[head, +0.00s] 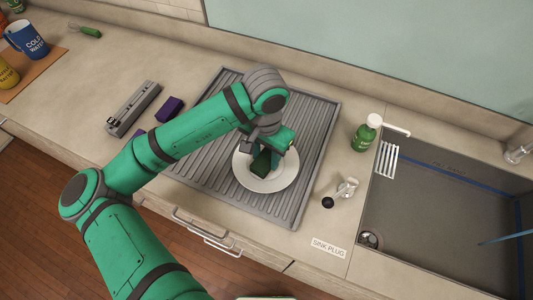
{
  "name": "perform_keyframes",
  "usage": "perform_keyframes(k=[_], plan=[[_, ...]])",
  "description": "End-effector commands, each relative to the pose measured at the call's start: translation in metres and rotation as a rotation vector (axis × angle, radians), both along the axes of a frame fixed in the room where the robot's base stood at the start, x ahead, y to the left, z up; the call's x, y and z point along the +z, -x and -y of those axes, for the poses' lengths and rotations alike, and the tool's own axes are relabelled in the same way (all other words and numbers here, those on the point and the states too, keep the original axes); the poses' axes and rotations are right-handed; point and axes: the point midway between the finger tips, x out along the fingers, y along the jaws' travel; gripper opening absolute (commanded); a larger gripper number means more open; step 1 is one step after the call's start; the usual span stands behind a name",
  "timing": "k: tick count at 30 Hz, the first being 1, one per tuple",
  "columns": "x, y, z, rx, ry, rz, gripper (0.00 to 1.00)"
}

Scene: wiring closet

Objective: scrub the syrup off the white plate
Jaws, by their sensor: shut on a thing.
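The white plate (283,180) lies on the grey ribbed draining mat (298,207), toward its front right. My gripper (269,158) points down over the plate and is shut on a dark green block (262,164), which looks like a scrubbing sponge. The block is over the plate's middle; I cannot tell for sure whether it touches the surface. My arm and gripper hide the back of the plate. I see no syrup on the part of the plate that shows.
A green bottle (366,134) stands between the mat and the sink (430,215) at right. A sink plug (328,202) lies near a "SINK PLUG" label. A purple block (169,109) and a grey holder (132,110) lie left. Mugs (27,40) stand far left.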

Motion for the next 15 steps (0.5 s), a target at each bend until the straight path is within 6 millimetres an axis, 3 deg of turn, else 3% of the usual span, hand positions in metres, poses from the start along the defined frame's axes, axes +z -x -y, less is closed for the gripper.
perform_keyframes(k=[15], plan=[[0.002, -0.018, 0.004, 0.001, -0.001, 0.0, 0.06]])
